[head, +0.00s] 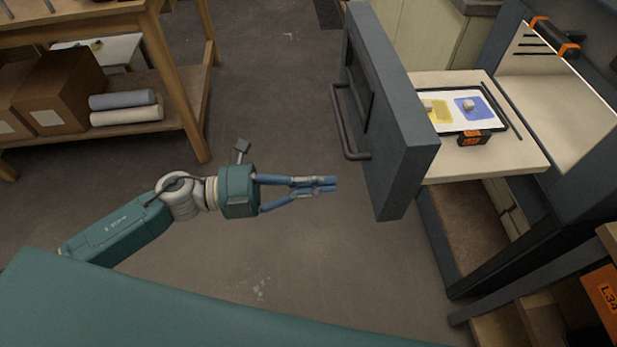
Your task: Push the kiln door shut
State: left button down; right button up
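The kiln door (400,145) is a thick blue-grey slab with a bar handle (345,125) on its left face. It stands out from the kiln body (560,205), with a pale shelf (505,150) stretching between them, so the kiln is open. My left gripper (331,184) is left of the door, below the handle in the picture. Its blue fingers point right toward the door face, with a small gap in the picture. My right gripper is out of view.
On the shelf is a dark-rimmed tray (472,138) with a white sheet, yellow and blue patches and small pale pieces. A wooden rack (185,100) with boxes and rolls stands at left. Bare floor (280,80) lies between rack and door. An orange-marked crate (604,298) is at lower right.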

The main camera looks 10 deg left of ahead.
aim_at(382, 177)
pick_arm(q)
jog(key=p+x, duration=0.1)
jog(key=x, duration=0.6)
jog(key=shift+w+d, duration=0.2)
jog(key=shift+d, duration=0.1)
jog(key=shift+w+d, duration=0.15)
jog(key=shift+d, duration=0.35)
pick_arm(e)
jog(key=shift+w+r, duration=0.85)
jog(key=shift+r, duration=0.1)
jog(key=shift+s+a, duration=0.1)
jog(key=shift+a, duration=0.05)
pick_arm(q)
jog(key=shift+d, duration=0.1)
